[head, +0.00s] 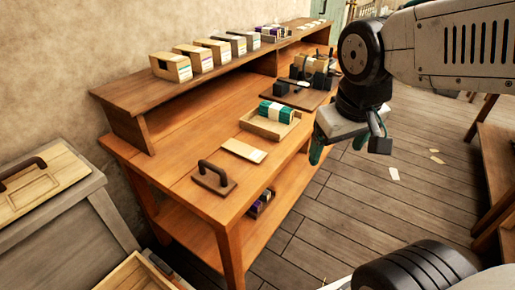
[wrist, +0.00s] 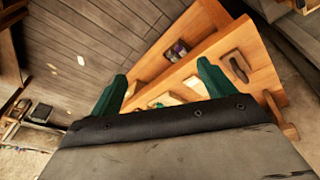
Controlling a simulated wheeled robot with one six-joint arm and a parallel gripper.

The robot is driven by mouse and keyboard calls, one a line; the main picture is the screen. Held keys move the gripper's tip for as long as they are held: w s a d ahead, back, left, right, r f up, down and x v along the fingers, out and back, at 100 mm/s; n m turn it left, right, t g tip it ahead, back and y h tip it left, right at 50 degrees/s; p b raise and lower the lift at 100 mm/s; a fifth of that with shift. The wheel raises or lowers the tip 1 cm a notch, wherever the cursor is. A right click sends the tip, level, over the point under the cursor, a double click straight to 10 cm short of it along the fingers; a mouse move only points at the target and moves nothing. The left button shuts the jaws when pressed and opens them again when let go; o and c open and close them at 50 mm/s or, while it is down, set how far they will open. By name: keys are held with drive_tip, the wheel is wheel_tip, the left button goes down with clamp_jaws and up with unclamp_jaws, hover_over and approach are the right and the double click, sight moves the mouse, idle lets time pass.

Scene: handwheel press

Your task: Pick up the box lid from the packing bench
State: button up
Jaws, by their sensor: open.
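The packing bench (head: 175,158) is an orange wooden table with a raised back shelf; it also shows in the wrist view (wrist: 218,45). A flat, pale wooden piece with a whitish strip at one end (head: 244,150) lies on it and looks like the box lid. It lies between an open box (head: 262,125) holding green and white items and a small board with a dark handle (head: 214,179), which also shows in the wrist view (wrist: 236,67). My gripper (head: 317,151) is open and empty, in the air beyond the bench's right edge. Its green fingers are spread in the wrist view (wrist: 162,87).
Several labelled boxes (head: 200,58) stand on the back shelf. A dark board with black blocks (head: 296,91) is farther along the bench. A grey cabinet (head: 65,215) with a handled wooden panel (head: 42,184) stands at left. The plank floor (head: 345,210) right of the bench is mostly clear.

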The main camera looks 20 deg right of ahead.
drive_tip(key=w+d+f+n+t+h, duration=0.1)
drive_tip(key=w+d+f+t, duration=0.1)
drive_tip(key=w, duration=0.5)
drive_tip(key=w+d+f+n+t, duration=0.1)
drive_tip(key=w+d+f, duration=0.15)
drive_tip(key=w, duration=0.45)
drive_tip(key=n+t+y, duration=0.5)
drive_tip(key=y, duration=0.5)
approach(245, 150)
drive_tip(key=shift+w, duration=0.3)
drive_tip(key=shift+a+f, duration=0.15)
drive_tip(key=shift+w+a+f, duration=0.15)
drive_tip(key=shift+w+a, duration=0.1)
drive_tip(key=x, duration=0.7)
drive_tip(key=shift+d, duration=0.1)
drive_tip(key=c, duration=1.1)
